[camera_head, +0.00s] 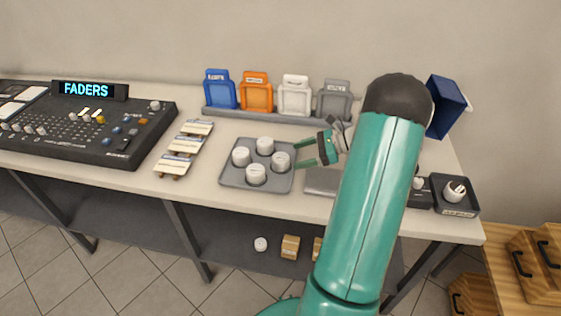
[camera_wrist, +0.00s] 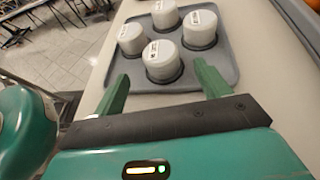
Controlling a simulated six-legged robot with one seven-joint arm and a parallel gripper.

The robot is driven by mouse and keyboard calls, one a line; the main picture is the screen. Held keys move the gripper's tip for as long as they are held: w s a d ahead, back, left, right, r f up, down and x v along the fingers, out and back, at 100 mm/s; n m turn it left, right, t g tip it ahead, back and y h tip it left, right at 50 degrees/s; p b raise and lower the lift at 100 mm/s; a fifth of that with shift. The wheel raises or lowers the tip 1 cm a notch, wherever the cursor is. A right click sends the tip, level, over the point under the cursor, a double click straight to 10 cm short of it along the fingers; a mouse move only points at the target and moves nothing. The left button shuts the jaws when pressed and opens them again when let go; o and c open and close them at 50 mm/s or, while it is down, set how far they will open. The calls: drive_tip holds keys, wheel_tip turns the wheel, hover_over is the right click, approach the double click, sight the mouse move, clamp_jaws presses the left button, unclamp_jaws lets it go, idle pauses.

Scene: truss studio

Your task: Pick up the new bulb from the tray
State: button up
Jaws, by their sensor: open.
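A grey tray (camera_head: 228,178) on the table holds several white round pieces with labels, such as the one at its front (camera_head: 256,174). None can be told apart as the new bulb. The tray also shows in the wrist view (camera_wrist: 228,62), with the nearest white piece (camera_wrist: 162,66) seated in a dark ring. My gripper (camera_head: 305,154) is open and empty at the tray's right side, fingers pointing left toward the pieces. In the wrist view my gripper (camera_wrist: 161,76) has its fingers spread to either side of the nearest piece, apparently short of it.
A small black box (camera_head: 459,208) with white items stands at the right end. A grey flat block (camera_head: 322,181) lies right of the tray. Coloured holders stand in a rack (camera_head: 275,117) behind. Cards (camera_head: 183,148) and a mixing console (camera_head: 80,127) are left.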

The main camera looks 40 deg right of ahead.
sight(288, 156)
drive_tip(key=x, duration=0.4)
drive_tip(key=shift+w+a+f, duration=0.1)
drive_tip(key=shift+w+a, duration=0.15)
drive_tip(key=shift+w, duration=0.1)
drive_tip(key=c, duration=1.1)
